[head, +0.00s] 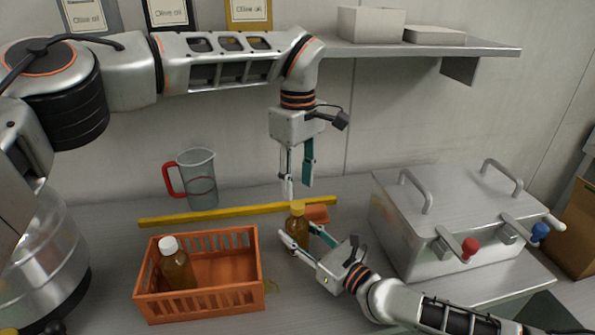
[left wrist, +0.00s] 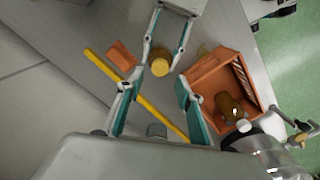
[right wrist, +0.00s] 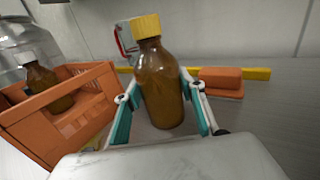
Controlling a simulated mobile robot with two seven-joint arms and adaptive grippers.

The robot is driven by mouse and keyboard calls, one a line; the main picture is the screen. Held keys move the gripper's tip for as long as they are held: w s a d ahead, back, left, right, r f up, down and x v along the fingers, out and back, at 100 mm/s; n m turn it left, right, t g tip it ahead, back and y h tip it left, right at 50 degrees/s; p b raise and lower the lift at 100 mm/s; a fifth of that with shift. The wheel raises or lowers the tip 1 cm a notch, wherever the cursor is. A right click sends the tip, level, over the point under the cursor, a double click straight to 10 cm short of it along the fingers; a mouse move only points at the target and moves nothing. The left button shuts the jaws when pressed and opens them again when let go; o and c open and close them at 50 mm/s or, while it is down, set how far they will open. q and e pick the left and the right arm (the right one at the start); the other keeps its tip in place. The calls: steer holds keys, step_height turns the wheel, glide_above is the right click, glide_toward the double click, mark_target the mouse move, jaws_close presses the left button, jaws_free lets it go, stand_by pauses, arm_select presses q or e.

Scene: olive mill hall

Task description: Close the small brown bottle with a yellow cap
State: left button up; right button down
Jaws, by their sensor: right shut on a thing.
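The small brown bottle (head: 301,229) stands upright on the metal table, with the yellow cap (head: 297,208) sitting on its neck. I cannot tell how tight the cap is. Both show large in the right wrist view, the bottle (right wrist: 161,88) below the cap (right wrist: 146,26). My right gripper (head: 298,246) is shut around the bottle's body, one finger on each side. My left gripper (head: 297,190) points down just above the cap, open and empty. In the left wrist view the cap (left wrist: 160,67) lies beyond and between its spread fingers.
An orange crate (head: 204,307) holding a brown bottle with a white cap (head: 177,266) stands at left. Behind are a yellow bar (head: 240,212), an orange block (head: 317,214) and a measuring jug (head: 200,180). A metal box with handles (head: 440,205) stands at right; a shelf (head: 430,48) hangs above.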

mark_target(297, 205)
arm_select(q)
steer(key=n, duration=0.3)
steer(key=shift+r+n, duration=0.2)
steer(key=shift+n, duration=0.2)
steer(key=n, duration=0.3)
steer(key=shift+r+n, duration=0.15)
steer(key=shift+n, duration=0.25)
steer(key=n, duration=0.5)
steer(key=shift+r, duration=0.25)
steer(key=n, duration=0.5)
steer(key=shift+r+n, duration=0.25)
steer(key=shift+n, duration=0.15)
steer(key=n, duration=0.5)
steer(key=shift+r+n, duration=0.25)
steer(key=shift+n, duration=0.05)
steer(key=shift+f, duration=4)
